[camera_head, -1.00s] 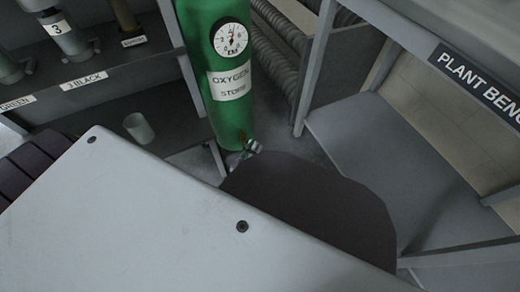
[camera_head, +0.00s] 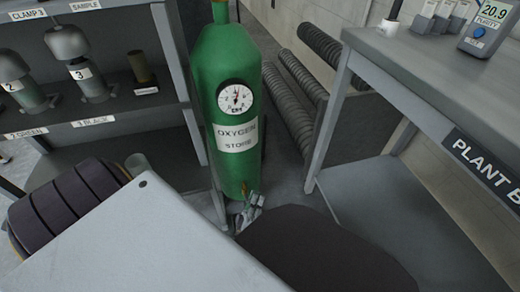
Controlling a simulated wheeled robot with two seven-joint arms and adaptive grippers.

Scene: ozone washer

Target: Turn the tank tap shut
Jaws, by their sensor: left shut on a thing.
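The green oxygen tank (camera_head: 228,130) stands upright in the middle, with a round dial (camera_head: 235,97) and an "OXYGEN STORE" label (camera_head: 237,137) on its front. The tank tap (camera_head: 244,188) shows as a small orange-brown piece low on the tank's front. My left gripper (camera_head: 246,204) is at the tap, shut on it. The fingers are small in the view and partly hidden by my own arm, so the tap's exact angle is hard to read. My right gripper is not in view.
A shelf (camera_head: 160,110) with labelled canisters (camera_head: 88,78) stands left of the tank. A plant bench (camera_head: 410,60) with a purity meter (camera_head: 487,28) stands at right.

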